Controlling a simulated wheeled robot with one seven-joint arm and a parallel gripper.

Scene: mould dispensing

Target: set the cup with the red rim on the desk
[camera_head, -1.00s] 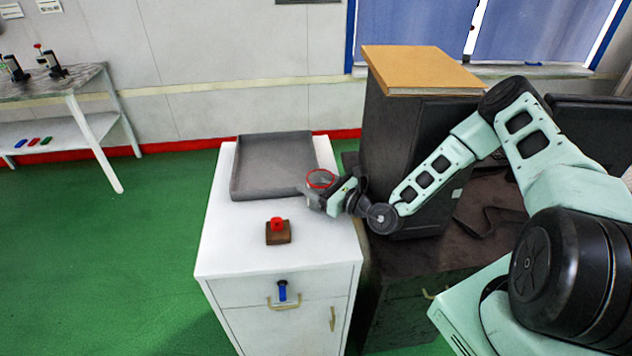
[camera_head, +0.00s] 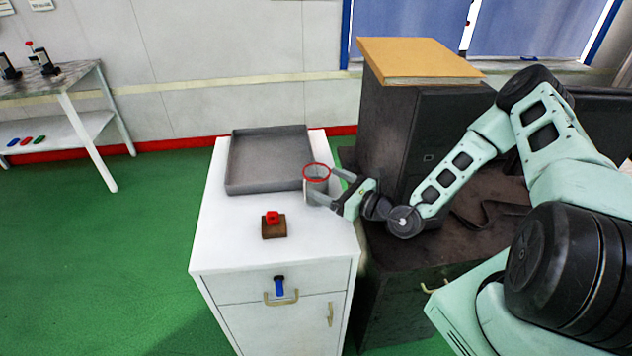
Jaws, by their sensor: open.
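The cup with the red rim (camera_head: 316,173) stands upright on the white desk (camera_head: 230,237), near its right edge and beside the right wall of the grey tray. My gripper (camera_head: 325,188) is open, reaching in from the right. Its two fingers extend either side of the cup. Whether either finger touches the cup I cannot tell. The lower part of the cup is partly hidden by the near finger.
The grey tray (camera_head: 231,187) takes up the back of the desk. A red button on a brown block (camera_head: 274,231) is near the middle.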

